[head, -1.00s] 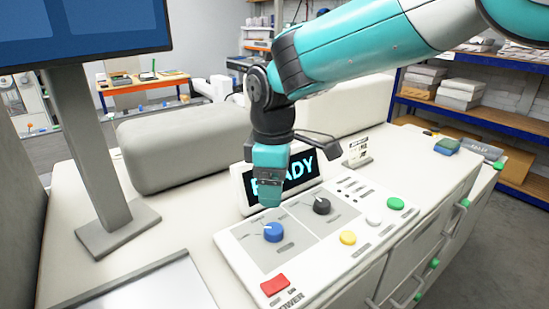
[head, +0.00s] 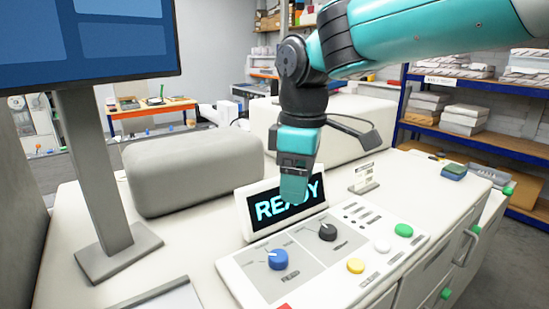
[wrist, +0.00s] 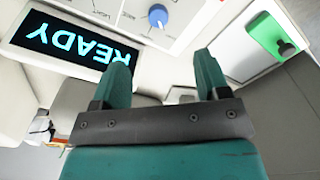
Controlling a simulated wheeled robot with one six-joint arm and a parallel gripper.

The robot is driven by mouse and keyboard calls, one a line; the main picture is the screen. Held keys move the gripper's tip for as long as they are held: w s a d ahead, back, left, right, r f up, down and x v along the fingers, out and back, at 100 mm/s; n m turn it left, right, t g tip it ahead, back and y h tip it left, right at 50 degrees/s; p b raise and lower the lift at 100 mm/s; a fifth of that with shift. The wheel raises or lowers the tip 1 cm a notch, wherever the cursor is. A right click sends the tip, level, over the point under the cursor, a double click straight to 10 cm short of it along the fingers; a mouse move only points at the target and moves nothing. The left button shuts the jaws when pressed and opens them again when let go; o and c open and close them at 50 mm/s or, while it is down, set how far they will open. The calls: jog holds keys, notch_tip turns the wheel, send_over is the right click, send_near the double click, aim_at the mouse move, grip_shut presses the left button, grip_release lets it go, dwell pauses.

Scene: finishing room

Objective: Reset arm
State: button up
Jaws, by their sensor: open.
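My teal arm reaches in from the upper right in the head view. My gripper (head: 294,196) hangs over the back of the control panel (head: 318,277), in front of the display (head: 270,212) that reads READY. In the wrist view my gripper (wrist: 160,75) shows two teal fingers apart with nothing between them. The wrist view also shows the display (wrist: 72,45) upside down at the left and the blue knob (wrist: 158,16) beyond the fingers. In the head view the blue knob (head: 278,259) and the black knob (head: 328,232) stand on the panel, below the gripper.
Yellow (head: 355,265), white (head: 382,246) and green (head: 403,230) buttons lie on the panel's right. A monitor stand (head: 98,170) rises at the left. A grey rounded block (head: 193,172) lies behind the panel. Blue shelves (head: 460,125) stand at the right.

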jog(key=s+d+f+m+y, duration=0.1)
jog(key=s+d+f+m, duration=0.1)
jog(key=s, duration=0.4)
jog(key=s+d+f+m+y, duration=0.1)
jog(key=s+d+f+m, duration=0.1)
jog(key=s+d, duration=0.3)
jog(key=s+d+f+m+y+b, duration=0.1)
jog(key=s+d+f+m, duration=0.1)
jog(key=s, duration=0.7)
jog(key=shift+s+d+f+m+y, duration=0.25)
jog(key=shift+d+m+y, duration=0.15)
jog(key=shift+d+m, duration=0.45)
